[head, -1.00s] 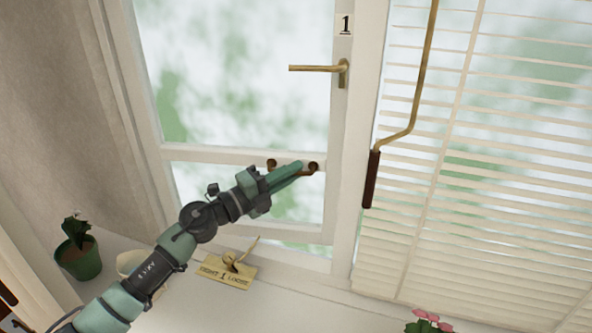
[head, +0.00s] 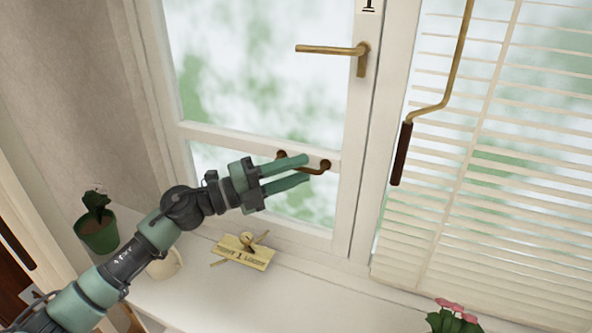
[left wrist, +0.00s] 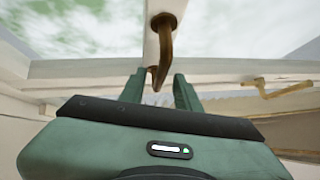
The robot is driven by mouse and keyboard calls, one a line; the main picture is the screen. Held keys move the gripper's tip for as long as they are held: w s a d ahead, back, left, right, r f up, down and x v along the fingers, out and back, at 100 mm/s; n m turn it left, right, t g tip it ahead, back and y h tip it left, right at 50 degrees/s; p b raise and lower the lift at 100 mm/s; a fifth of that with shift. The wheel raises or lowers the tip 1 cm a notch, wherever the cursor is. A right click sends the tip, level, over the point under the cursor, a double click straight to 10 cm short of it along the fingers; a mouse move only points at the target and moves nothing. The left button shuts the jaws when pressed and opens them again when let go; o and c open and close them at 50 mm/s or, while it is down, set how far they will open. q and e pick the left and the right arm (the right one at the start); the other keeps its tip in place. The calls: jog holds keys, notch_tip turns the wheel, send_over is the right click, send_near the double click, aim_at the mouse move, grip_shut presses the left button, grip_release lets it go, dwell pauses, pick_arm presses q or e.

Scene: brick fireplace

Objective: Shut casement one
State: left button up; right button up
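Casement one (head: 354,130) is a white framed window leaf with a "1" plate at the upper right. It stands close to the frame; I cannot tell whether a small gap remains. Its brass lever handle (head: 330,50) lies horizontal, pointing left. My left gripper (head: 306,168) is at this pull, fingers apart. In the left wrist view, the pull's bar (left wrist: 164,50) reaches down toward the space between the open fingertips (left wrist: 160,76); contact is unclear. My right gripper is not in view.
A white blind (head: 480,200) and a hanging crank with a brown grip (head: 401,155) are to the right.

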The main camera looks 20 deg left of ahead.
pick_arm(q)
jog(key=b+v, duration=0.3)
jog(key=v, duration=0.5)
jog(key=shift+d, duration=0.1)
dwell(0.4)
